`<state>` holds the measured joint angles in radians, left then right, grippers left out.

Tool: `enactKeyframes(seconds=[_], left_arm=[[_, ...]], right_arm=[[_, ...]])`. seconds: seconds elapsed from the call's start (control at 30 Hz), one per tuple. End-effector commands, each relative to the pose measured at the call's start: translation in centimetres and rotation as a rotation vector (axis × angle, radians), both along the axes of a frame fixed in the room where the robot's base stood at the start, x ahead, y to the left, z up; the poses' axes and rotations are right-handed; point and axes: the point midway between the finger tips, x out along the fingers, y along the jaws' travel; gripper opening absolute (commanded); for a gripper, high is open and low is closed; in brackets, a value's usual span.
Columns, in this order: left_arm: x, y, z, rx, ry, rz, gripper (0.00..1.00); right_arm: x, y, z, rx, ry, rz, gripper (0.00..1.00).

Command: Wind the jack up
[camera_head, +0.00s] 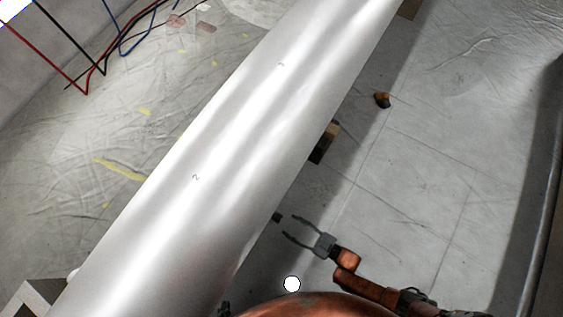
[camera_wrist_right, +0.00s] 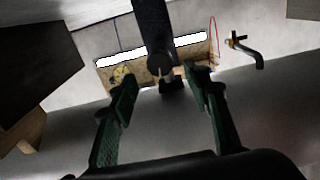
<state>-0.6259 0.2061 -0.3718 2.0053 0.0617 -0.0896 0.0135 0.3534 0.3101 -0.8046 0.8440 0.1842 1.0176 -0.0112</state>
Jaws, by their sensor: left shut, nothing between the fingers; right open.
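In the right wrist view a dark post with a rounded end (camera_wrist_right: 160,66), which looks like part of the jack, stands beyond and between my right gripper's fingers. I cannot tell whether they touch it. A dark bent rod with a brass-coloured end (camera_wrist_right: 245,46), crank-like, shows to its right. In the head view my right gripper (camera_head: 299,230) is open beside the big pipe, its tips near a small dark piece (camera_head: 277,217) at the pipe's edge. The rest of the jack is hidden under the pipe. A dark bit of my left gripper (camera_head: 224,308) shows at the bottom edge, shut and empty.
A large silver pipe (camera_head: 190,170) crosses the head view diagonally. A wooden block (camera_head: 325,142) sticks out from under it. A small orange-brown object (camera_head: 382,99) lies on the floor to the right. Loose cables (camera_head: 104,73) lie at upper left. Floor right of the pipe is mostly clear.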

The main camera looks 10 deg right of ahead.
Motion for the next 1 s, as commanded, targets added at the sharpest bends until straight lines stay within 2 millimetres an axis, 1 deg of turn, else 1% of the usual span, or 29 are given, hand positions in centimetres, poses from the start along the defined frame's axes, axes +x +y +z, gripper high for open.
enactKeyframes(seconds=[0.03, 0.2, 0.3, 0.5, 0.67, 0.77, 1.0], left_arm=[[-0.5, 0.2, -0.6, 0.002, 0.000, -0.006, 0.00], [-0.8, 0.2, -0.9, 0.000, -0.031, -0.014, 0.00], [-0.9, 0.2, -1.0, -0.002, -0.045, -0.018, 0.00], [-0.9, 0.2, -0.9, -0.004, -0.057, -0.020, 0.00], [-0.9, 0.2, -0.9, -0.004, -0.058, -0.020, 0.00], [-0.9, 0.2, -0.9, -0.004, -0.058, -0.020, 0.00], [-0.9, 0.2, -0.9, -0.003, -0.057, -0.020, 0.00]], right_arm=[[0.6, 0.7, -0.2, 0.002, 0.001, 0.000, 0.44], [2.4, 2.5, -0.2, 0.003, 0.003, -0.001, 0.44], [3.0, 3.1, -0.2, 0.000, 0.004, -0.001, 0.44], [3.6, 3.8, -0.1, 0.000, 0.003, 0.002, 0.44], [3.6, 3.8, -0.1, -0.001, 0.002, 0.002, 0.44], [3.6, 3.8, -0.1, 0.000, 0.003, 0.002, 0.39], [3.5, 3.7, -0.1, 0.000, 0.003, 0.002, 0.22]])
